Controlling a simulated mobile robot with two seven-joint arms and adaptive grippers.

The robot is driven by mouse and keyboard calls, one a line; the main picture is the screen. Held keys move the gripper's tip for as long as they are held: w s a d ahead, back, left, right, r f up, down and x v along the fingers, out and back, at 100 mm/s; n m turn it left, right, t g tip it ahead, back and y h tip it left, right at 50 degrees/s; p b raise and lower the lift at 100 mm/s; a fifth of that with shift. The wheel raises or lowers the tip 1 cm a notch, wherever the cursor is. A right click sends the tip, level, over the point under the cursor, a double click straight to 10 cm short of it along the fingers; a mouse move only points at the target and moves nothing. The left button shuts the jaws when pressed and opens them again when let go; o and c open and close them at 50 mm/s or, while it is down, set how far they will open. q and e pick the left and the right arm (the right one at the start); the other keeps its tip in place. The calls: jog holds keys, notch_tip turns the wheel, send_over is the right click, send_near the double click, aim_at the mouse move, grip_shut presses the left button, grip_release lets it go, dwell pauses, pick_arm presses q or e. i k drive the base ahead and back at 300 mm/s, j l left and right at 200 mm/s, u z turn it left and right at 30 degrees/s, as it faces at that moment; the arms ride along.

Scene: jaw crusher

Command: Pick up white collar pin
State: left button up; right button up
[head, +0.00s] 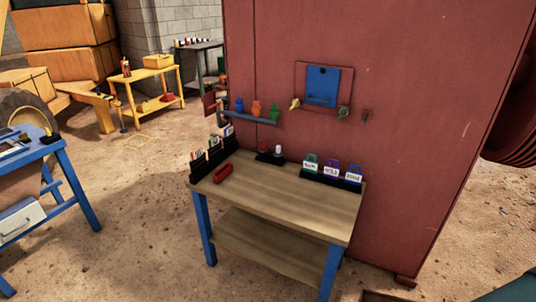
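A small pin with a white top (278,150) stands upright in a low black holder (270,158) at the back of the wooden-topped workbench (268,195). A similar pin with a red top (265,147) stands just left of it in the same holder. The white-topped one fits the white collar pin, but it is too small here to make out its shape. Neither of my grippers is in the head view.
A black rack with cards (212,157) stands at the bench's left end, near a red object (222,173). Labelled tags (331,170) stand at the back right. A shelf (248,117) with coloured items hangs on the red wall (420,130). The bench's front is clear.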

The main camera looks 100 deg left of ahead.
aim_at(278, 152)
jog(key=k+l+u, duration=0.1)
jog(key=k+u, duration=0.45)
jog(key=k, duration=0.15)
jog(key=u, duration=2.4)
